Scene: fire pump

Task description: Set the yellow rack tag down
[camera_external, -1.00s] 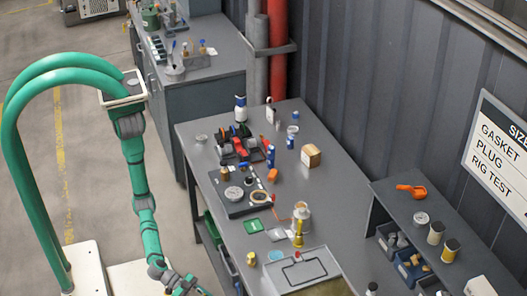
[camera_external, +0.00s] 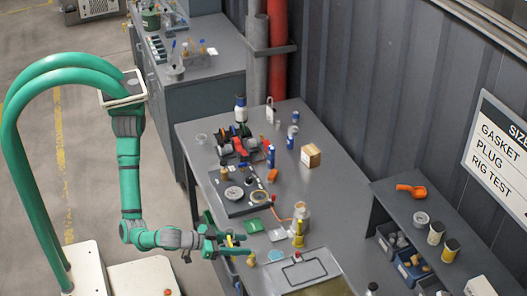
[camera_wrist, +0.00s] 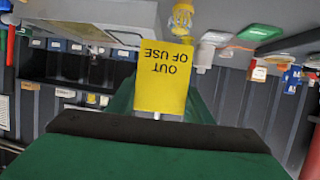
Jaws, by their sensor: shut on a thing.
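The yellow rack tag (camera_wrist: 162,82) shows close up in the wrist view, with "OUT OF USE" upside down on it. My gripper (camera_wrist: 160,118) is shut on its lower edge in that view, and green finger parts show behind and in front of it. In the external view my gripper (camera_external: 229,243) is at the near left edge of the grey workbench (camera_external: 335,205), and only a small yellow part of the tag (camera_external: 231,240) shows between the fingers. I cannot tell the exact height of the tag over the bench.
A yellow upright piece (camera_external: 298,236) and a grey tray (camera_external: 296,272) are to the right. The bench's right middle is clear.

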